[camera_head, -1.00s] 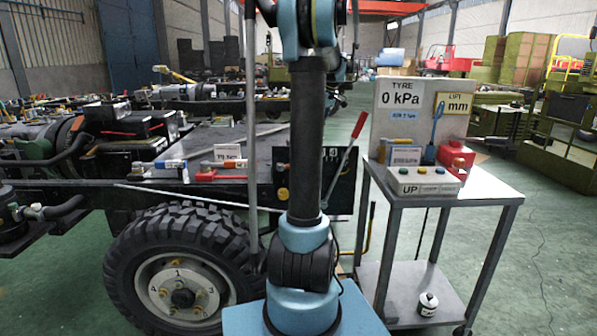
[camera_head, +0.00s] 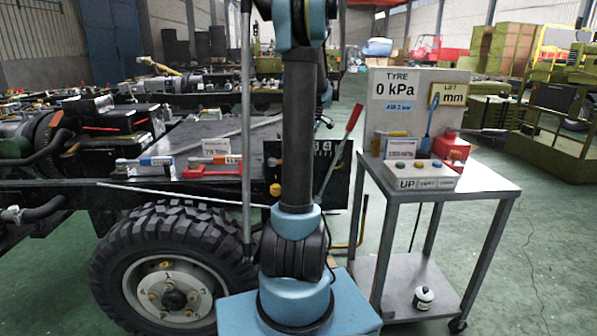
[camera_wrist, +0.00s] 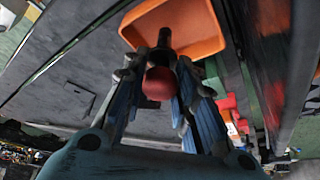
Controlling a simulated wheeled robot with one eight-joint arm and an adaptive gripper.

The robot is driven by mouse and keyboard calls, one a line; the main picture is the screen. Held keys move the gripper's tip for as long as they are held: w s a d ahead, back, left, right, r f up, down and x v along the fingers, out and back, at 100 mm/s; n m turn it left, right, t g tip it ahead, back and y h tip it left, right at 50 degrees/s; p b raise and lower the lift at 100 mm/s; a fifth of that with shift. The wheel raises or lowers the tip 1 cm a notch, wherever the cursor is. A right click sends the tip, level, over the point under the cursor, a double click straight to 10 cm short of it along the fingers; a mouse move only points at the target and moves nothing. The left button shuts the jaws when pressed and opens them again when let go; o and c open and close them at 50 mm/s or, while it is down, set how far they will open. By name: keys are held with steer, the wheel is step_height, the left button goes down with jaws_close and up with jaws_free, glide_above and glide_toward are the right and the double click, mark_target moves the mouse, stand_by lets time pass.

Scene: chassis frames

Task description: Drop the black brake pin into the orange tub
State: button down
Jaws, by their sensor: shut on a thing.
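My gripper (camera_wrist: 160,60) shows in the wrist view, its two fingers shut on the black brake pin (camera_wrist: 165,38). The pin has a dark shaft and a round red end (camera_wrist: 158,86) that faces the camera. The orange tub (camera_wrist: 200,28) lies beyond the fingertips at the top of the wrist view. The pin's far end overlaps the tub in the picture; its height above the tub I cannot tell. The head view shows my arm rising past the top edge, with the gripper out of sight. I cannot make out the tub there.
A truck chassis with a large tyre (camera_head: 170,262) stands at the left in the head view. Tools and a red tray (camera_head: 212,170) lie on its deck. A metal cart (camera_head: 455,184) with a gauge panel (camera_head: 412,95) stands at the right.

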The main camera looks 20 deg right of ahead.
steer(key=shift+f, duration=0.4)
steer(key=c, duration=1.2)
jaws_free()
steer(key=v, duration=1.2)
